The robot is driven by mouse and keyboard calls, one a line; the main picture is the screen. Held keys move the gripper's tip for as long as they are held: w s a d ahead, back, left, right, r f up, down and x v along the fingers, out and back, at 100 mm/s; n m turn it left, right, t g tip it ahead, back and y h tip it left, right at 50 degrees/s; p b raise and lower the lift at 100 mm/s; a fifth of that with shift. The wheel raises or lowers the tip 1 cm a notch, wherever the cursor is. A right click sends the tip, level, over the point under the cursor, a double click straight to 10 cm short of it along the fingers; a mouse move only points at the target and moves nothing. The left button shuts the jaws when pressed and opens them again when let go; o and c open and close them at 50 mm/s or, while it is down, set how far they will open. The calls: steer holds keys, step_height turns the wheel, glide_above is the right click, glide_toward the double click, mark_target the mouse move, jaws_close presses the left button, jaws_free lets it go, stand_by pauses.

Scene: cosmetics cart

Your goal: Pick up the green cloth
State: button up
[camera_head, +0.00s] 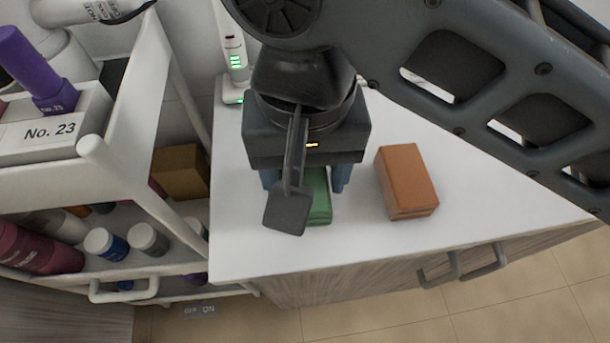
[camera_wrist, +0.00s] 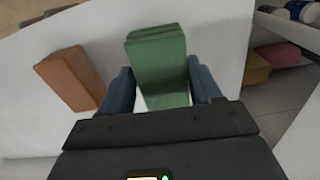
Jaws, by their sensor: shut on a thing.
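The green cloth (camera_head: 319,197) is a folded block at the white counter, partly hidden in the head view by my gripper and its wrist camera part. My gripper (camera_head: 305,185) points down over the counter with one finger on each side of the cloth. In the wrist view the green cloth (camera_wrist: 158,62) lies between the two blue fingers of my gripper (camera_wrist: 160,85), which are shut on it. Whether the cloth touches the counter or is slightly raised, I cannot tell.
An orange-brown folded cloth (camera_head: 406,181) lies on the white counter (camera_head: 360,240) right of my gripper. A white cart (camera_head: 150,190) with bottles stands at the left. A white device with green lights (camera_head: 235,65) stands behind my gripper. The counter's front is clear.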

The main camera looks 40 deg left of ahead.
step_height(320, 180, up, 2)
steer(key=s+d+r, duration=0.2)
steer(key=d+r, duration=0.4)
steer(key=d, duration=0.5)
steer(key=shift+s+d+r+p, duration=0.15)
steer(key=shift+d+r+p, duration=0.1)
steer(key=shift+p, duration=0.1)
steer(key=o, duration=0.4)
steer(key=shift+c, duration=1.4)
steer(key=shift+s, duration=0.1)
